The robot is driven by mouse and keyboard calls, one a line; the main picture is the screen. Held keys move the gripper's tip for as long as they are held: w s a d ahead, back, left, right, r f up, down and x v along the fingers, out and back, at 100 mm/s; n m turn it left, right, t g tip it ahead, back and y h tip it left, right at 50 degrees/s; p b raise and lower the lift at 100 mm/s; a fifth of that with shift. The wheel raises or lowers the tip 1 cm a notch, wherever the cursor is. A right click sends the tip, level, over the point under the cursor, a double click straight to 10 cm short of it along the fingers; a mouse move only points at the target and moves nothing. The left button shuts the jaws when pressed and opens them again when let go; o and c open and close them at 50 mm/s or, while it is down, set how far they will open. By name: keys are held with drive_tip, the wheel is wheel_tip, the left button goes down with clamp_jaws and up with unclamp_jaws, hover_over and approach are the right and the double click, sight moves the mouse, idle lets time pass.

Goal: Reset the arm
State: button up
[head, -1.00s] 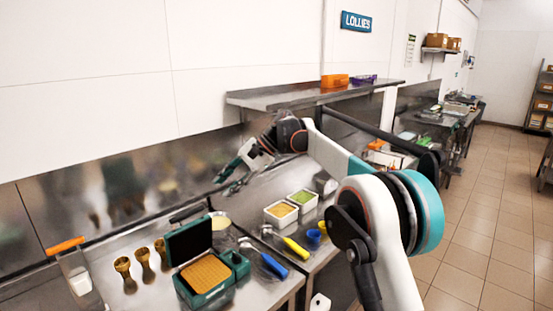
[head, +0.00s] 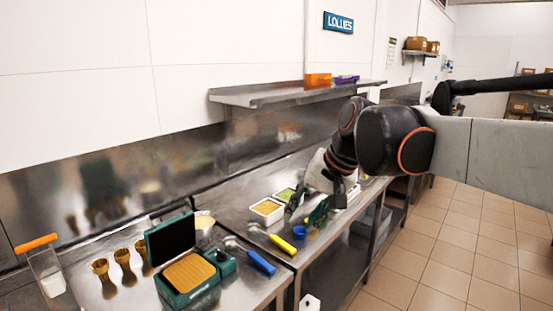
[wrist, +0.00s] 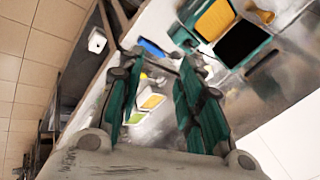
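My arm reaches in from the right edge of the head view and bends down at the wrist. Part of the far counter is hidden behind it.
A green waffle iron (head: 190,275) stands open on the counter (head: 130,295). Scoops with blue (head: 261,263) and yellow (head: 283,244) handles, tubs (head: 267,207) and brass cone holders (head: 124,265) are nearby. A shelf (head: 290,92) hangs above. The tiled floor (head: 450,245) at right is clear.

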drive_tip(key=s+d+f+n+t+h+b, duration=0.1)
drive_tip(key=s+d+f+h, duration=0.1)
drive_tip(key=s+d+f, duration=0.5)
drive_tip(key=s+d+f+n+t+h+b, duration=0.2)
drive_tip(key=s+d+f, duration=0.5)
drive_tip(key=s, duration=0.6)
wheel_tip(320, 180, down, 2)
drive_tip(key=shift+f+b, duration=0.2)
drive_tip(key=shift+b, duration=0.1)
